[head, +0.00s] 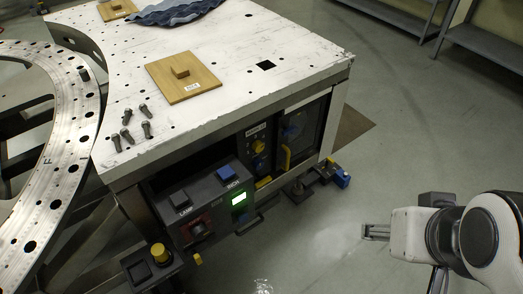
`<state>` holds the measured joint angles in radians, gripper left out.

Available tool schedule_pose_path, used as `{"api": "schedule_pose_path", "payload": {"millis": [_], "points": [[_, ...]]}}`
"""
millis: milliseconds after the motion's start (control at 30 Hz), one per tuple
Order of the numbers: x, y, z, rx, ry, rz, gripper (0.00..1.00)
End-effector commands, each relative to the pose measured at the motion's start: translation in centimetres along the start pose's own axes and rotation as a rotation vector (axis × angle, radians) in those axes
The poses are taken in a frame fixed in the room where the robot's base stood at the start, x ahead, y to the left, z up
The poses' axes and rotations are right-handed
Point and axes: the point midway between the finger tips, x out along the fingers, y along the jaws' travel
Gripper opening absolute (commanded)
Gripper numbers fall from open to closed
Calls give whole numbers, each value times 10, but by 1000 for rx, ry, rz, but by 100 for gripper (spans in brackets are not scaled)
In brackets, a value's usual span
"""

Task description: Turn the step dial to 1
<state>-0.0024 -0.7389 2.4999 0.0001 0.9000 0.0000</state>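A dark panel under the white table top holds a round yellow knob (258,146) below a small pale label. The label and any pointer mark are too small to read, so I cannot tell for sure that this is the step dial or where it points. A red-framed dark knob (200,229) sits lower left on the front of a grey control box (213,190). My gripper (368,232) is at the lower right, pointing left, in the air and well apart from the panel. Its fingers are too small to judge their opening.
The control box carries a LAMP button (180,199), a blue button (224,174) and a lit green display (239,199). A yellow handle (286,158) and a blue-ended fixture (341,178) stand right of the knob. The floor between them and my gripper is clear.

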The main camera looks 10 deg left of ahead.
Motion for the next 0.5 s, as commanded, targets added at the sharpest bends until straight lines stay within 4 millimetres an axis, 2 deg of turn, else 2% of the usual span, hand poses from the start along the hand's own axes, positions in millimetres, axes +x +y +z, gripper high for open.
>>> {"api": "schedule_pose_path", "payload": {"millis": [500], "points": [[46,-3,8,-12,-208,-4,48]]}}
